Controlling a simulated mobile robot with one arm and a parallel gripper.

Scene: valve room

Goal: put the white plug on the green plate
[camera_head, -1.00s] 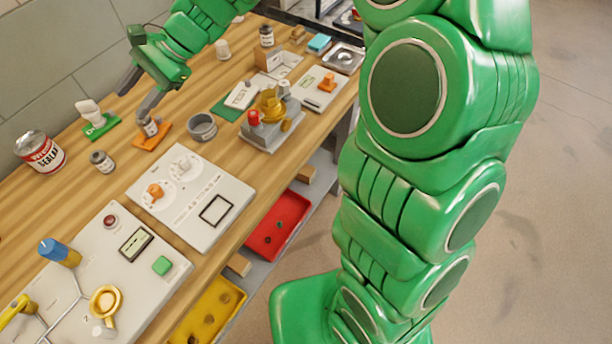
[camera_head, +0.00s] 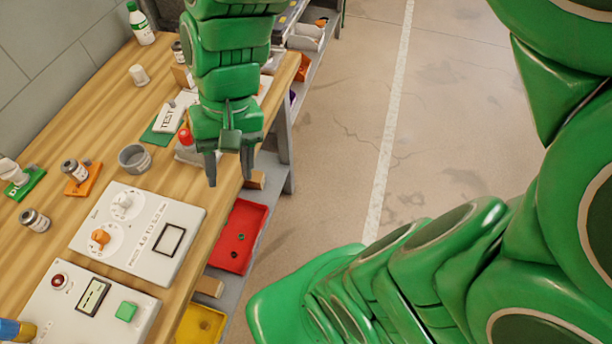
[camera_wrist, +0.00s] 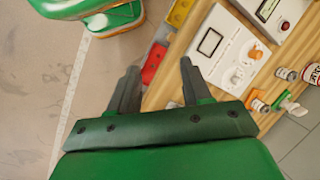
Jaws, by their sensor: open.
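The white plug (camera_head: 9,171) stands on the small green plate (camera_head: 30,184) at the left edge of the head view. Part of the plug is cut off there. My gripper (camera_head: 229,172) is open and empty, pointing down by the bench's front edge, well to the right of the plate. In the wrist view the fingers (camera_wrist: 158,72) are apart with nothing between them.
An orange plate (camera_head: 88,184) with a small jar (camera_head: 75,171) sits beside the green plate. A grey ring-shaped cup (camera_head: 134,158), a dial panel (camera_head: 150,246) and a TEST card (camera_head: 171,116) are on the bench. A red bin (camera_head: 237,236) is below its edge.

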